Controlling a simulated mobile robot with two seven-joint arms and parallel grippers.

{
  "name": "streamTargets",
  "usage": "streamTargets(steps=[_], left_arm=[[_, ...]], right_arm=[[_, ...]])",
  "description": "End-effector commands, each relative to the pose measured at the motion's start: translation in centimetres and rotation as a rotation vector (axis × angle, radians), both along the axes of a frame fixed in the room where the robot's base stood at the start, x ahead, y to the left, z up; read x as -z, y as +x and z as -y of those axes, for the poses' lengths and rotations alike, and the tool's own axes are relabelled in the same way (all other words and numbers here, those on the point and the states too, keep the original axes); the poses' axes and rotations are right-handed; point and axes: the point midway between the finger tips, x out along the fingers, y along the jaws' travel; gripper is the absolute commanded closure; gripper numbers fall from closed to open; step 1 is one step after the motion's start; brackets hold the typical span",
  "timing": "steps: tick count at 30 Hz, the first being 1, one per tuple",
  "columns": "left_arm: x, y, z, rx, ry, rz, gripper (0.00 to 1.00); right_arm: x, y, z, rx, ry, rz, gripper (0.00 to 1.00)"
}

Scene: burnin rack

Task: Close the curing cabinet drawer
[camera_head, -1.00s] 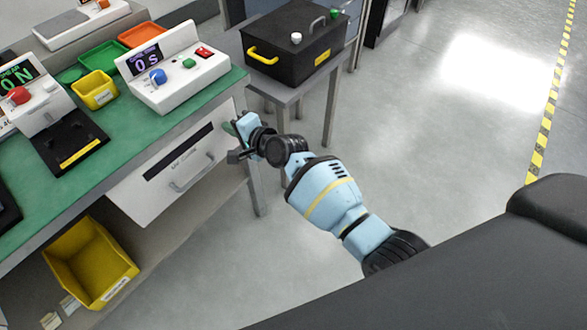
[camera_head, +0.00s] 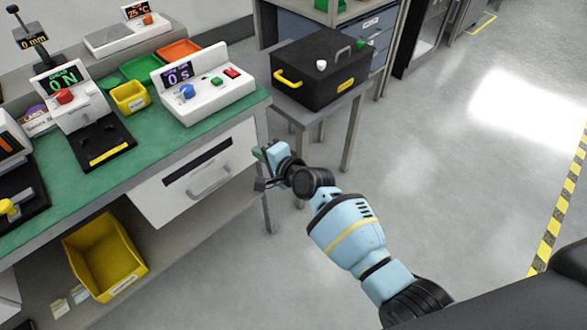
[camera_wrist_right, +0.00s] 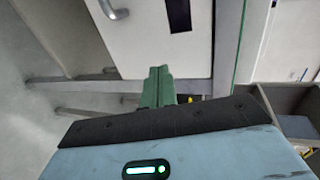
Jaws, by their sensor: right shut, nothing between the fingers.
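The curing cabinet drawer (camera_head: 153,201) has a white front with a dark label strip and a grey bar handle (camera_head: 209,183). It sits under the right end of the green-topped bench. Its front looks close to the bench edge; I cannot tell whether a small gap is left. My right gripper (camera_head: 262,165) is beside the right end of the drawer front, its green fingers shut and empty. In the right wrist view the shut fingers (camera_wrist_right: 157,88) point at the lower edge of the white front (camera_wrist_right: 178,48); contact is unclear. My left gripper is out of view.
On the green bench top (camera_head: 165,131) stand a white control box (camera_head: 205,95), a yellow bin (camera_head: 131,98) and other devices. A yellow crate (camera_head: 105,257) is on the lower shelf. A black case (camera_head: 322,72) stands on a small grey table. The floor to the right is clear.

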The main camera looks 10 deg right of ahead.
Motion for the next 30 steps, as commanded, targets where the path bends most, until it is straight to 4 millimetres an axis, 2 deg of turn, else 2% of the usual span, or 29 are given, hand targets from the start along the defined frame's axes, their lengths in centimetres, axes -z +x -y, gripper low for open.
streamTargets(steps=[7,15,21,30], left_arm=[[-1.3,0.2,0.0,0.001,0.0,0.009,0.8],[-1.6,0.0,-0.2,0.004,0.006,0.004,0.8],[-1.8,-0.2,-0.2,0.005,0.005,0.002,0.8],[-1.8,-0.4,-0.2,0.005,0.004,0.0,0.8]], right_arm=[[-1.4,-3.5,2.1,0.002,-0.001,0.001,1.0],[-2.3,-6.7,4.0,0.002,-0.002,-0.001,1.0],[-2.6,-7.8,4.6,0.001,-0.002,-0.002,1.0],[-2.7,-7.9,4.7,0.001,-0.002,-0.002,1.0]])
